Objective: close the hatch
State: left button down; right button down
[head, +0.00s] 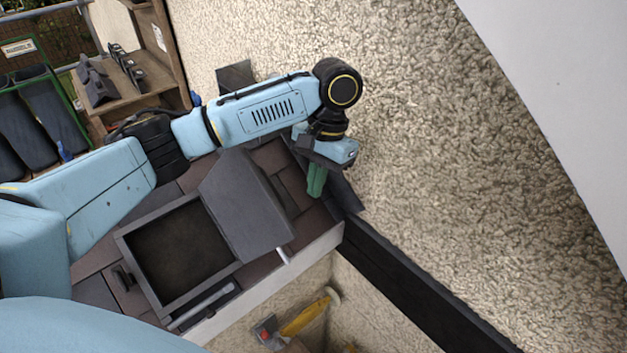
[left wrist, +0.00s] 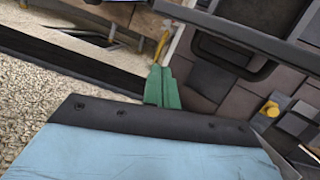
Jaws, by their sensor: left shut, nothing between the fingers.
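The roof hatch has a dark grey square frame (head: 137,268) around a dark opening. Its grey lid (head: 245,205) stands open, tilted up on the right side of the frame. My left gripper (head: 316,182) has green fingers that are shut and empty. It is to the right of the lid, on the lid's outer side, and looks apart from it. In the left wrist view the green fingers (left wrist: 162,88) point up the picture, and a dark grey bar, probably the lid's edge (left wrist: 245,38), crosses beyond them. My right gripper is not in view.
Brown and grey tiles (head: 290,165) surround the hatch. A rough beige wall (head: 440,140) rises to the right, with a black strip (head: 400,285) at the roof's edge. A yellow-handled tool (head: 305,315) lies below the eave. A wooden shelf (head: 130,95) with dark pieces stands at the back left.

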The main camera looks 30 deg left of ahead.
pick_arm(q)
jog(key=s+a+f+p, duration=0.1)
jog(key=s+f, duration=0.4)
jog(key=shift+s, duration=0.2)
jog(key=shift+a, duration=0.1)
dwell(0.4)
